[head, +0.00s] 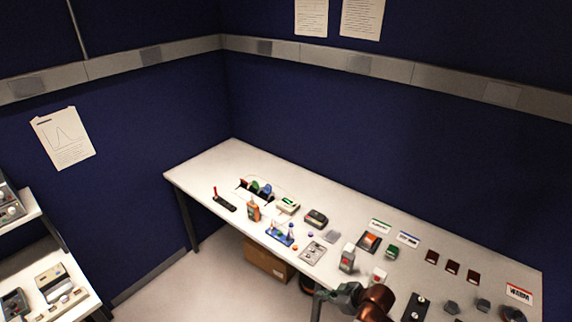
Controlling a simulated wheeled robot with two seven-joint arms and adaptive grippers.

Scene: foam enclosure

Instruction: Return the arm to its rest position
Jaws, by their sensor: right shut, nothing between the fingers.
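My right gripper (322,296) is at the bottom of the head view, in front of the near edge of the white table (215,165). Its grey fingers point left and are shut with nothing between them. My brown-orange right arm (374,302) comes in behind it from the bottom. The gripper appears apart from the items on the table. My left gripper is outside the view.
A cardboard box (268,263) sits beneath. Shelves with instruments (50,285) stand left. Floor between is clear.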

